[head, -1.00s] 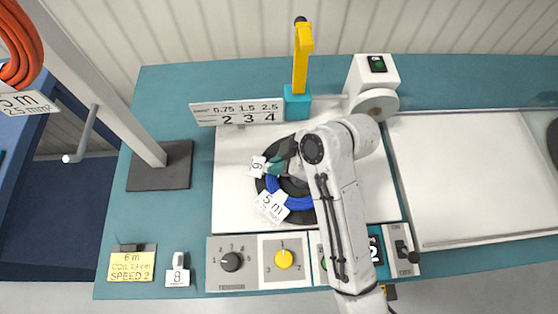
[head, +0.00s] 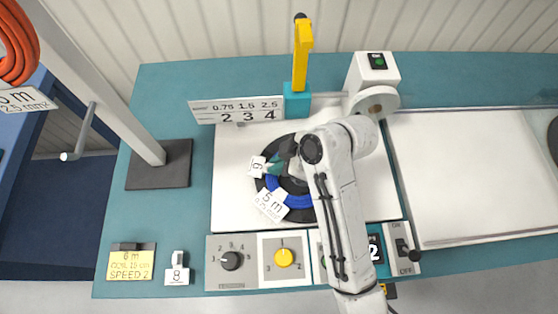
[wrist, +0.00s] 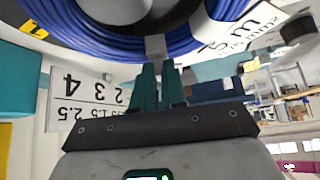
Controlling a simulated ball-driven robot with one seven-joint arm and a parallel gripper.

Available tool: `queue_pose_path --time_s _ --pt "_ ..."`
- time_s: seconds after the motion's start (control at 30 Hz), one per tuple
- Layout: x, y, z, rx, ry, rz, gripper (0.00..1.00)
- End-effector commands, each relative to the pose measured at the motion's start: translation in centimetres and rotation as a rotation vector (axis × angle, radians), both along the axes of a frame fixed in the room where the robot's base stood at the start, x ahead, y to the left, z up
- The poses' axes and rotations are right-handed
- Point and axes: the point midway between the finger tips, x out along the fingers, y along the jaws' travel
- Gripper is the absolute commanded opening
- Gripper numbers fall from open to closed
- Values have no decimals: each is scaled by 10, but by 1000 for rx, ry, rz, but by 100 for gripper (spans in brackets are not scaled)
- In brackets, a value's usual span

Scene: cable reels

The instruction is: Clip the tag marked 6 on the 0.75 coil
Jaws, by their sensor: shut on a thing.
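The 0.75 coil (head: 292,201) is a blue ring of cable on a black round reel, with a white "5 m" label (head: 271,205) at its lower left. The white tag marked 6 (head: 257,166) is at the coil's upper left, turned on its side. My gripper (head: 274,166) is shut on this tag, its teal fingers beside it. In the wrist view, the teal fingertips (wrist: 158,72) reach the blue coil (wrist: 115,42), where a grey piece sits across the cable. Whether the tag grips the cable cannot be told; my arm hides the coil's right part.
A control panel (head: 232,262) with knobs runs along the front. A tag marked 8 (head: 178,270) and a yellow note (head: 131,264) are at the front left. A yellow lever (head: 301,60) and a size sign (head: 238,110) stand behind. A clear white tray (head: 465,175) is at right.

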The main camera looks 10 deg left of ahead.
Motion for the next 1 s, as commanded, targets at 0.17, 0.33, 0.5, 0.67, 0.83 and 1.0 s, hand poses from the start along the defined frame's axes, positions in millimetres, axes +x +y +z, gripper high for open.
queue_pose_path --time_s 0.17,0.33,0.5,0.67,0.83,1.0 --pt "0 1 0 1 -1 1 0" --pt "0 1 0 1 -1 1 0" --pt "0 1 -1 1 0 1 0" --pt "0 1 -1 1 0 1 21" --pt "-1 0 -2 0 0 1 37" --pt "0 0 -2 0 0 1 41"
